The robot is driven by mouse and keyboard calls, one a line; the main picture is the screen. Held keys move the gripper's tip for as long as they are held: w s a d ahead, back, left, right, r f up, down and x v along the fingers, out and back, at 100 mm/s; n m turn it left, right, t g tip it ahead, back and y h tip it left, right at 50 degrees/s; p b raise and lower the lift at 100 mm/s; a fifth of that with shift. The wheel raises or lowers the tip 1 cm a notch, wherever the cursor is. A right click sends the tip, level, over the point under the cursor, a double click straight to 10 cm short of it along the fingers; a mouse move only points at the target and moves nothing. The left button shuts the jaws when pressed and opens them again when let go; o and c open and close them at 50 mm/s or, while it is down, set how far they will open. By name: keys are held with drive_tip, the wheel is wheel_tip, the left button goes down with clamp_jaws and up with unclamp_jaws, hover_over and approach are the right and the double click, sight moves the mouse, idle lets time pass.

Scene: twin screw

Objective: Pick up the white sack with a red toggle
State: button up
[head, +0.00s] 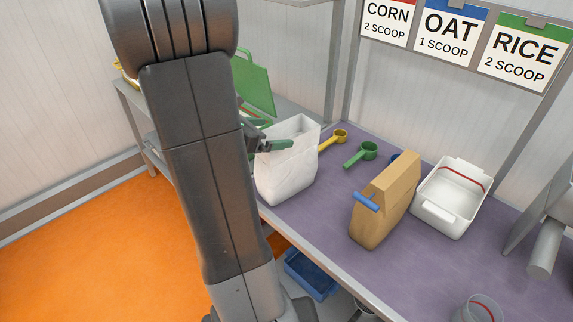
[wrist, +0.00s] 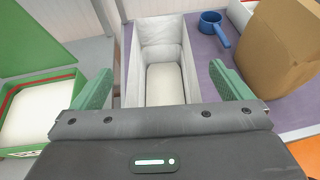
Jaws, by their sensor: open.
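The white sack (head: 285,178) stands upright and open-topped near the front edge of the purple counter. In the wrist view the sack (wrist: 193,75) shows pale contents inside. No red toggle shows on it in either view; my arm and gripper hide part of it. My gripper (head: 272,135) is open at the sack's upper left side, one green finger overlapping the sack in the head view. In the wrist view my gripper (wrist: 160,68) has its two green fingers spread wider than the sack, one on each side of it. Contact cannot be told.
A brown sack (head: 392,190) with a blue toggle (head: 366,202) stands to the right, beside a white tub (head: 440,215). Yellow (head: 340,136) and green (head: 368,151) scoops lie behind. A green bin (wrist: 22,142) is left in the wrist view. A clear cup (head: 480,309) stands front right.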

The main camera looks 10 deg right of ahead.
sight(280, 131)
drive_tip(key=shift+x, duration=1.9)
drive_tip(key=c, duration=1)
drive_tip(key=shift+r, duration=0.15)
drive_tip(key=shift+c, duration=0.8)
drive_tip(key=shift+r, duration=0.1)
